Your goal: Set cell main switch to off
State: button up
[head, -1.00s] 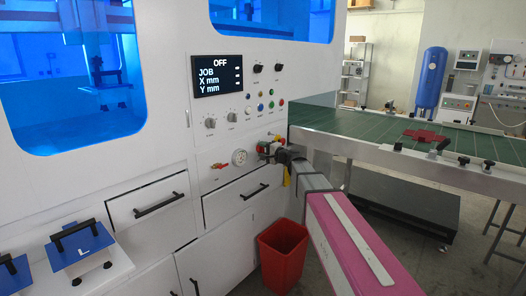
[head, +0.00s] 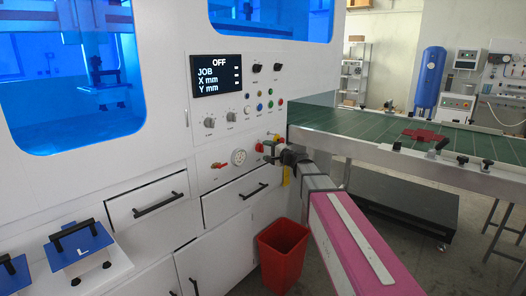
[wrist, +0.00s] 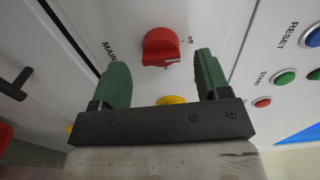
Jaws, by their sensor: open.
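The main switch (wrist: 160,47) is a red rotary knob on the white panel in the wrist view, with part of a "MAIN" label to its left. An "off" label is at its right, and a pale mark shows on the knob's lower edge, apart from that label. My gripper (wrist: 161,66) is open, its two green fingers on either side of the knob, with a gap to each. Whether the fingertips reach the knob's depth is hard to tell. In the head view my gripper (head: 284,156) is at the panel's right edge and partly covers the controls there.
The wrist view shows a blue RESET button (wrist: 313,38), a green START button (wrist: 285,78) and a small red button (wrist: 262,102) to the right. A yellow part (wrist: 172,100) shows between the fingers. The display (head: 217,75) reads OFF. A red bin (head: 282,255) stands below my arm; a green conveyor (head: 360,125) is at right.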

jog(key=v, duration=0.7)
jog(key=shift+s+d, duration=0.2)
jog(key=s+d+f+n+g+h, duration=0.2)
jog(key=s+f+g+h, duration=0.1)
jog(key=s+f, duration=0.55)
jog(key=s+d+f+n+g+h, duration=0.1)
jog(key=s+f+n+g+h, duration=0.3)
jog(key=f, duration=0.7)
jog(key=s+d+f+g+h, duration=0.2)
jog(key=s+d+f+h, duration=0.1)
jog(key=s+d+f, duration=0.2)
jog(key=s+d+f+n+g+h, duration=0.1)
jog(key=s+d+f+g+h, duration=0.1)
jog(key=s+d+f+h, duration=0.2)
jog(key=s+d+f, duration=0.1)
jog(key=s+d, duration=0.2)
jog(key=s, duration=0.2)
jog(key=shift+s+d+f, duration=0.2)
jog(key=shift+s, duration=0.05)
